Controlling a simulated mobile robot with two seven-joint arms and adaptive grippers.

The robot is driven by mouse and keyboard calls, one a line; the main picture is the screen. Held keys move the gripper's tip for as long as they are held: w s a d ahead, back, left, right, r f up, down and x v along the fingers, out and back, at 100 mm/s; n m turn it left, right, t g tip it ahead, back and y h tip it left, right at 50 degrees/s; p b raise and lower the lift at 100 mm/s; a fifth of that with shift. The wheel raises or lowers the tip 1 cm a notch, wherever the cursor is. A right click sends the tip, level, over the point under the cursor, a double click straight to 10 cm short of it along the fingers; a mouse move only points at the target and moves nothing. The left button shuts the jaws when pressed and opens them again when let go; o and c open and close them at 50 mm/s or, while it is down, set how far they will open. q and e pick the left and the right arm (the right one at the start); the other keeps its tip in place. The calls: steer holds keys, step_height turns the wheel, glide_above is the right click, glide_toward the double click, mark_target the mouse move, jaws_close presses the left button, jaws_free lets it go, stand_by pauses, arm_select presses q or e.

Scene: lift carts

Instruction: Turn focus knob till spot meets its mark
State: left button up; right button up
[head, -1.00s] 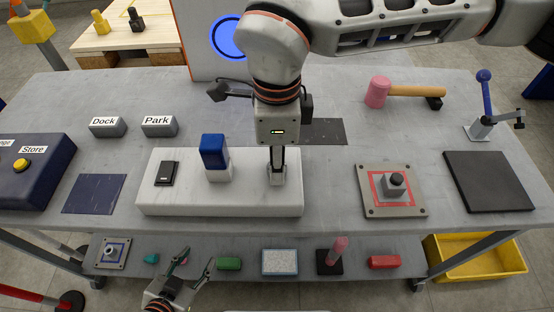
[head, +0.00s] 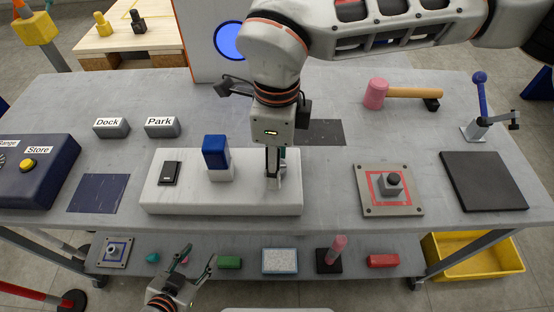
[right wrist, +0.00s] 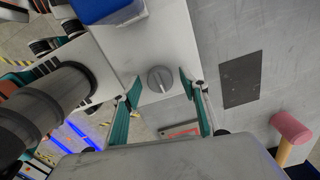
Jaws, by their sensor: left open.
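The grey round knob (right wrist: 160,79) with a pale pointer line sits on the white base (head: 165,200), which lies on the grey workbench. My right gripper (right wrist: 160,84) is open above it, with one teal finger on each side; gaps show beside the knob. In the head view the right gripper (head: 274,174) points down at the base's right part and mostly hides the knob. A blue ring (head: 229,41) shows on the pale upright panel (head: 199,55) behind; my right arm covers part of that panel, and no spot can be told apart. My left gripper (head: 192,263) is open and empty at bottom left.
A blue block on a white stand (head: 215,153) and a black piece (head: 170,173) are on the base. A pink mallet (head: 385,93), a red-marked plate (head: 401,205) and a crank (head: 480,115) are to the right. Dock (head: 111,128) and Park (head: 161,127) blocks are left.

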stand_by(0.3)
step_height(320, 180, up, 12)
stand_by(0.5)
stand_by(0.3)
